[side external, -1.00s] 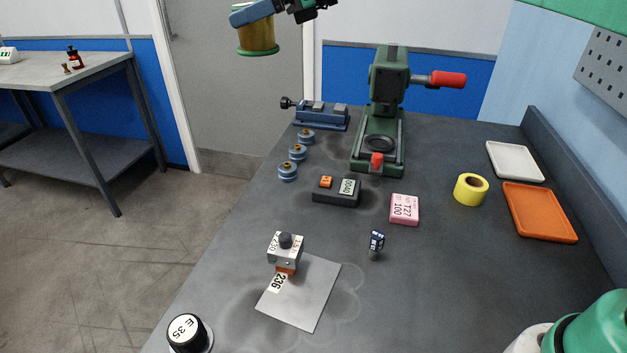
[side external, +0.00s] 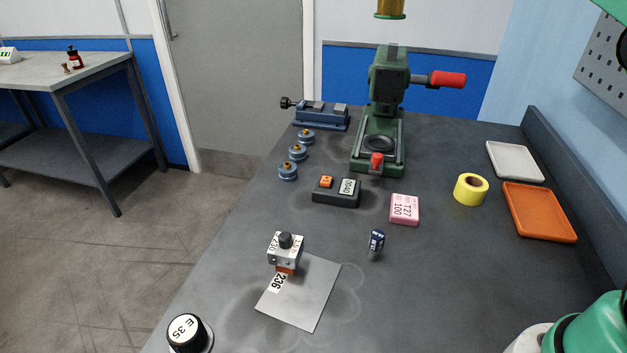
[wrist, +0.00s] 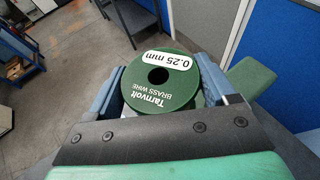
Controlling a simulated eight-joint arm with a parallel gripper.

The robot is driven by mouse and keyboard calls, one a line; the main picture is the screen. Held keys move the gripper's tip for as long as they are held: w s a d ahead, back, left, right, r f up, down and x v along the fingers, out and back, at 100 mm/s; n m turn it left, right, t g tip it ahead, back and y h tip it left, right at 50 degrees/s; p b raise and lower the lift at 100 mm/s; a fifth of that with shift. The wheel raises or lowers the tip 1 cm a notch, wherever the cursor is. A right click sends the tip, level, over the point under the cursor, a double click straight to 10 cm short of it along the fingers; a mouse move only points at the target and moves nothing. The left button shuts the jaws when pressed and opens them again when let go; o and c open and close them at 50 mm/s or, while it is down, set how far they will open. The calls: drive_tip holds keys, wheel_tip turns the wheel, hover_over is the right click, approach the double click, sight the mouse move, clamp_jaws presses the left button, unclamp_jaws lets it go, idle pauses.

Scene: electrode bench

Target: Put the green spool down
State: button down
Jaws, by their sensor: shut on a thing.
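The green spool (wrist: 160,86) is in the wrist view, its flange labelled "Tarnvolt brass wire" and "0.25 mm". My gripper (wrist: 158,92) is shut on it, with a blue finger on each side. In the side external view only the lower part of the spool (side external: 391,10) shows at the top edge, with its gold wire and green bottom rim. It is high in the air, above the green press in the picture and apart from the bench. My gripper is out of the frame in that view.
Bare bench lies right of the grey sheet (side external: 312,300).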

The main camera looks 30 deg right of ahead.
drive_tip(key=s+d+m+h, duration=0.3)
drive_tip(key=s+d+h, duration=0.1)
drive_tip(key=d, duration=0.7)
drive_tip(key=s+d+m+h, duration=0.3)
drive_tip(key=s+d+h, duration=0.1)
drive_tip(key=d, duration=0.7)
wheel_tip(320, 180, down, 31)
drive_tip(key=shift+s+a+r, duration=0.1)
drive_tip(key=shift+r, duration=0.1)
drive_tip(key=shift+f, duration=0.15)
unclamp_jaws()
